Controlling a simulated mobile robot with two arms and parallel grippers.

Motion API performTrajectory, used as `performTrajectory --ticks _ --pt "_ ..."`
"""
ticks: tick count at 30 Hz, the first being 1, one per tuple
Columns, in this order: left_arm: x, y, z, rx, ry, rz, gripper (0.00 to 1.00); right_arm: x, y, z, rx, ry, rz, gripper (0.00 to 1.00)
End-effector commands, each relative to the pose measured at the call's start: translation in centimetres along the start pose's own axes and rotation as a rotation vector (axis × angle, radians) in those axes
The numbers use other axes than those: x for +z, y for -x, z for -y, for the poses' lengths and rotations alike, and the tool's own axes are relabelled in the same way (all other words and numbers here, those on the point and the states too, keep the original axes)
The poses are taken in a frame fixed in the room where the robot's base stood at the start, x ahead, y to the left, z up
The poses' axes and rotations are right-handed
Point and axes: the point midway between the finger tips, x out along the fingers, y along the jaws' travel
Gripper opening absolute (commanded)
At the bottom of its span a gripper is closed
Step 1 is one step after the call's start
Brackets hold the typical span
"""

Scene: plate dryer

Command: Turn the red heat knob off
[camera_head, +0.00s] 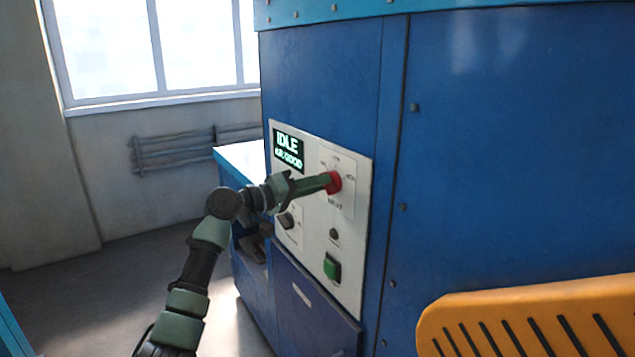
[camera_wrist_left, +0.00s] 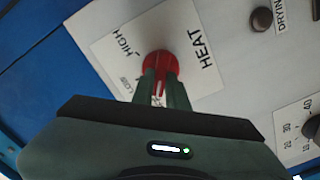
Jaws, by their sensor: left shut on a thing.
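The red heat knob (camera_head: 334,182) is on the white control panel (camera_head: 318,245) of the blue machine. In the left wrist view the knob (camera_wrist_left: 160,65) sits on a white plate lettered HEAT, with HIGH and LOW marks around it. My left gripper (camera_head: 328,182) reaches the knob from the left, and its fingers (camera_wrist_left: 160,82) are shut on it. The fingers and gripper body hide the lower part of the knob's plate, so the knob's exact setting cannot be told. My right gripper is not in view.
A display (camera_head: 288,150) on the panel reads IDLE. A black dial (camera_head: 286,221), a small dark button (camera_head: 334,234) and a green button (camera_head: 332,267) are close to the heat knob. A slotted orange part (camera_head: 530,320) stands at the lower right. Open floor lies at left.

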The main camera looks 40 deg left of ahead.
Motion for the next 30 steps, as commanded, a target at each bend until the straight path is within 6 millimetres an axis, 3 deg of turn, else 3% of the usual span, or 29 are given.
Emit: performTrajectory --ticks 9,25,26,27,30 --pt "0.02 0.0 0.05 0.0 0.115 0.001 0.0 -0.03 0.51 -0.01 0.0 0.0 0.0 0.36" --pt "0.03 0.0 0.12 0.0 0.138 0.0 0.0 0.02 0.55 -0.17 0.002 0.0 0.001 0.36" --pt "0.03 0.0 0.12 0.0 0.137 0.0 0.23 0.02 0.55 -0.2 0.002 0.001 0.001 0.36" --pt "0.03 0.0 0.11 0.0 0.137 0.0 0.34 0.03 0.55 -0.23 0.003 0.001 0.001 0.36" --pt "0.03 0.0 0.11 0.0 0.136 0.0 0.36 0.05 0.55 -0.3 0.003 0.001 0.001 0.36"
